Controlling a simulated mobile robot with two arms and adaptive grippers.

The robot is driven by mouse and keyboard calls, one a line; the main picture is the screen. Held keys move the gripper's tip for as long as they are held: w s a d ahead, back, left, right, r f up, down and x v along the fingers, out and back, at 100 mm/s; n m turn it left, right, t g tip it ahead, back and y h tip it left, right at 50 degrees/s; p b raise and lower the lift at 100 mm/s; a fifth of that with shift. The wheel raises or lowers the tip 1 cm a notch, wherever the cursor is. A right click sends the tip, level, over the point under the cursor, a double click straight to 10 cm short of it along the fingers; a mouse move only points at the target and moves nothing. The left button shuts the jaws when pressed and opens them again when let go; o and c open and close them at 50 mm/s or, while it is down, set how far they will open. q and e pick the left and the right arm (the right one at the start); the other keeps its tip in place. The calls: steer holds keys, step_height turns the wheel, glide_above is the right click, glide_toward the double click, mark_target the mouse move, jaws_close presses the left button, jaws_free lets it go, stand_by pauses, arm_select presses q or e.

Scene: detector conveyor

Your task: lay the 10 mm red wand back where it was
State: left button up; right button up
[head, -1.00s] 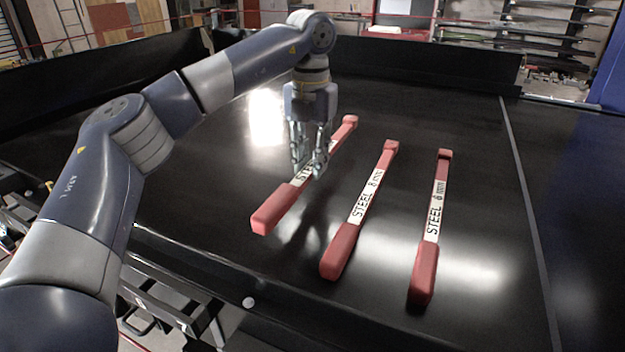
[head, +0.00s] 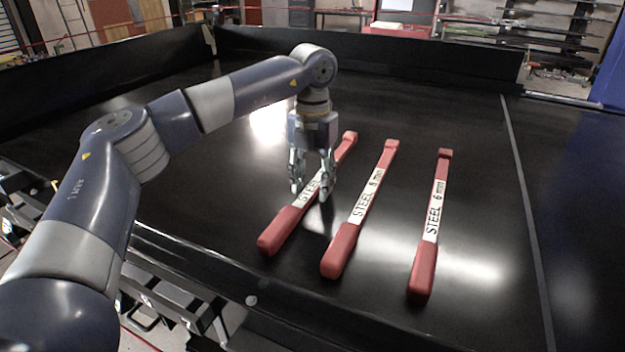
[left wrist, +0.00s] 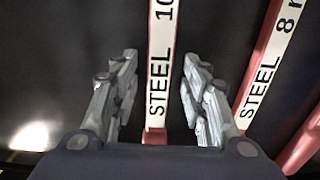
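The 10 mm red wand (head: 289,222) lies slanted on the black belt, leftmost of three wands. In the left wrist view its white label (left wrist: 162,60) reads "STEEL 10". My left gripper (head: 312,196) is over its label in the head view. In the left wrist view the fingers (left wrist: 157,95) are spread apart, with the wand between them and a gap on each side. The gripper is open. The 8 mm wand (head: 343,248) lies just right of it, and also shows in the left wrist view (left wrist: 262,70). My right gripper does not show.
The 6 mm wand (head: 424,268) lies further right on the belt (head: 480,220). A grey seam line (head: 528,200) runs along the belt's right side. A low black wall (head: 400,58) closes the back. The belt is clear left of the wands.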

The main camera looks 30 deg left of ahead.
mark_target(313, 186)
arm_select(q)
steer(key=shift+r, duration=0.5)
step_height(313, 186, up, 11)
steer(key=b, duration=0.1)
steer(key=shift+b, duration=0.4)
